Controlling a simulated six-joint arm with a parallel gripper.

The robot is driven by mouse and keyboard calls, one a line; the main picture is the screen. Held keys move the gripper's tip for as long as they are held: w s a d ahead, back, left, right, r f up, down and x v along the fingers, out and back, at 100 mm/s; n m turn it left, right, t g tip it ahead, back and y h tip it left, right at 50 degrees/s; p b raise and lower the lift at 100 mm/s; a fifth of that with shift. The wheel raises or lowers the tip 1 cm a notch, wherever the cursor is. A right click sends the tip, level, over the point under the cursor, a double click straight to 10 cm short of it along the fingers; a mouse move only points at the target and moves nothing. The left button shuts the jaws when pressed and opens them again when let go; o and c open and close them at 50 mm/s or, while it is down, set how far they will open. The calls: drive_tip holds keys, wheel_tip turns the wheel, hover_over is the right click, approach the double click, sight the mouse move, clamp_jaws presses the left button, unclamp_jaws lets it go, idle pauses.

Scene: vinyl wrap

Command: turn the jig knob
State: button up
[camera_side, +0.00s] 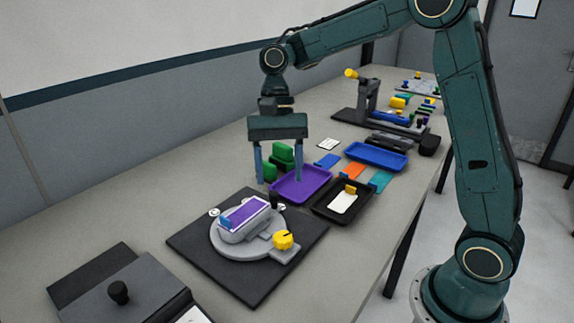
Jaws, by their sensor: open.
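The jig (226,241) is a round grey plate on a black square base. A yellow knob (283,239) with a dark mark on top sits at its front right. A block with a purple top (244,213) and a blue piece at its left end lies on the jig. A black upright handle (274,200) stands at the jig's back right. My gripper (279,178) is open, with its two blue-grey fingers pointing down. It appears to hang above and behind the jig, near the purple tray, apart from the knob. Nothing shows between its fingers except green blocks behind.
A purple tray (318,184), a black tray (318,206) with a white card, and a blue tray (376,155) lie behind the jig. Green blocks (283,152) stand by the gripper. A dark box with a black knob (119,292) is at front left.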

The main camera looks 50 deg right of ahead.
sight(283, 236)
drive_tip(key=x, duration=1.2)
drive_tip(key=shift+f, duration=0.25)
drive_tip(key=shift+d, duration=0.1)
drive_tip(key=c, duration=1)
